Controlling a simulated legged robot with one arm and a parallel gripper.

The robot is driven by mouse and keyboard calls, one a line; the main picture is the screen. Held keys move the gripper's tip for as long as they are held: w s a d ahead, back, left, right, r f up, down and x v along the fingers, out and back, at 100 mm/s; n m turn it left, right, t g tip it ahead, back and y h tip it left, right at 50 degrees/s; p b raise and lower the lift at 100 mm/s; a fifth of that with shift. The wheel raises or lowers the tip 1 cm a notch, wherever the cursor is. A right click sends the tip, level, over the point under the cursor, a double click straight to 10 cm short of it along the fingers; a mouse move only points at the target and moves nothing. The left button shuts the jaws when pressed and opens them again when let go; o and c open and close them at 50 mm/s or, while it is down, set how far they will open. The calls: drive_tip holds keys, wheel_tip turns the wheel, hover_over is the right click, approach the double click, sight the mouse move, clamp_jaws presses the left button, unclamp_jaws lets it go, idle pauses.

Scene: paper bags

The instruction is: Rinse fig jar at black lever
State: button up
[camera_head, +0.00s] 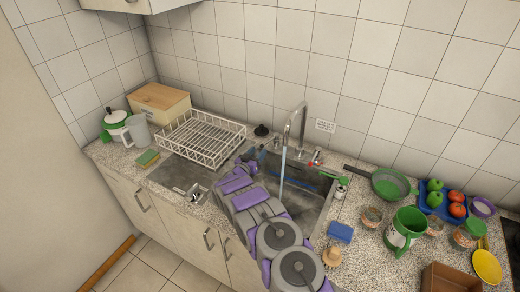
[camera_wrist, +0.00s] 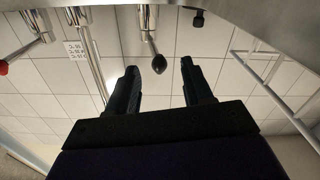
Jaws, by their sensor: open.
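My gripper (camera_wrist: 160,80) is open and empty, with its two dark fingers apart. In the wrist view a chrome lever with a black tip (camera_wrist: 158,63) shows between and beyond the fingertips; the fingers do not appear to touch it. In the head view my arm reaches over the sink (camera_head: 318,205), and the fingertips are hard to make out. Water runs from the tall chrome tap (camera_head: 302,112) into the basin. Several small glass jars stand on the right counter, including one near the basin (camera_head: 372,217) and one farther right (camera_head: 465,236). I cannot tell which holds figs.
A white dish rack (camera_head: 203,138) stands left of the sink. A red-tipped tap handle (camera_head: 311,163) is near the tap.

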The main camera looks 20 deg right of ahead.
drive_tip(key=v, duration=0.7)
drive_tip(key=shift+s+a+p, duration=0.25)
drive_tip(key=shift+a+p, duration=0.05)
drive_tip(key=shift+p, duration=0.05)
